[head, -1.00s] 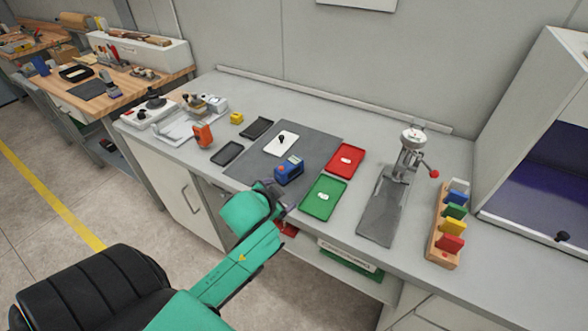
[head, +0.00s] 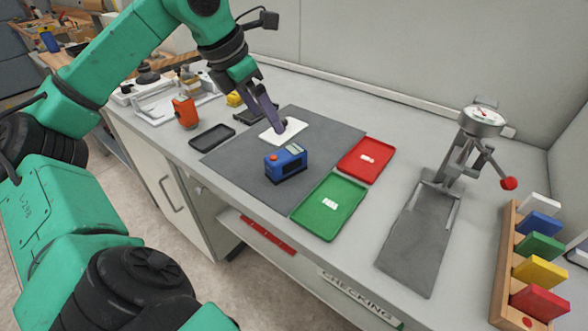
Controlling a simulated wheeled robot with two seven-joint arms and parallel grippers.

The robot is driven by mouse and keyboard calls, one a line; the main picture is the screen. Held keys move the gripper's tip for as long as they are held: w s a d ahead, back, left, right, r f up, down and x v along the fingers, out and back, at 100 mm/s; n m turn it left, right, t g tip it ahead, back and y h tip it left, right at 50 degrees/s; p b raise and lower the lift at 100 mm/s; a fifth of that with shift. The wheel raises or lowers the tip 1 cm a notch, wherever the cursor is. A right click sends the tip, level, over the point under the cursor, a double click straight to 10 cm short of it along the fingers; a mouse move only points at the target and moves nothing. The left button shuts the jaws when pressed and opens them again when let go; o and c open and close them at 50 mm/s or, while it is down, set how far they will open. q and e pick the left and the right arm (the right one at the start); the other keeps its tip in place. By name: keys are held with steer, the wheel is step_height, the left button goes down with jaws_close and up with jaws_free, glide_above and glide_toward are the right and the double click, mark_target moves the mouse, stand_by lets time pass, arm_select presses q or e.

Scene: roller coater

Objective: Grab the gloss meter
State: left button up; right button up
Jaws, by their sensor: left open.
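A blue box-shaped meter with an orange button (head: 286,162), which looks like the gloss meter, stands on the dark grey mat (head: 325,140). My left gripper (head: 279,128) reaches down from above, behind the blue meter and apart from it. Its fingertips are over a white panel (head: 292,133) on the mat. The gripper is open; its fingers overlap in this view and hide part of the panel, including the dark knob seen on it earlier. I cannot tell if they touch the panel. My right gripper is not in view.
A green tray (head: 338,222) and a red tray (head: 381,147) lie right of the mat. A dial-gauge stand (head: 480,122) and a rack of coloured blocks (head: 503,265) are farther right. An orange device (head: 185,112) and a black tray (head: 205,138) lie to the left.

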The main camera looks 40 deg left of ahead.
arm_select(q)
steer(key=b, duration=0.1)
glide_toward(286, 152)
steer(key=f, duration=0.1)
steer(key=d+f, duration=0.1)
steer(key=shift+f, duration=0.35)
steer(key=x, duration=0.5)
steer(key=w+x, duration=0.1)
steer(key=x, duration=0.1)
steer(key=shift+a+f, duration=0.2)
steer(key=shift+a, duration=0.05)
steer(key=shift+r, duration=0.1)
jaws_close()
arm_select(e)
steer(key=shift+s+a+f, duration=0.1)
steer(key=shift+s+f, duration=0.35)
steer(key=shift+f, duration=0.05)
arm_select(q)
steer(key=shift+r+p, duration=0.1)
steer(key=shift+p, duration=0.2)
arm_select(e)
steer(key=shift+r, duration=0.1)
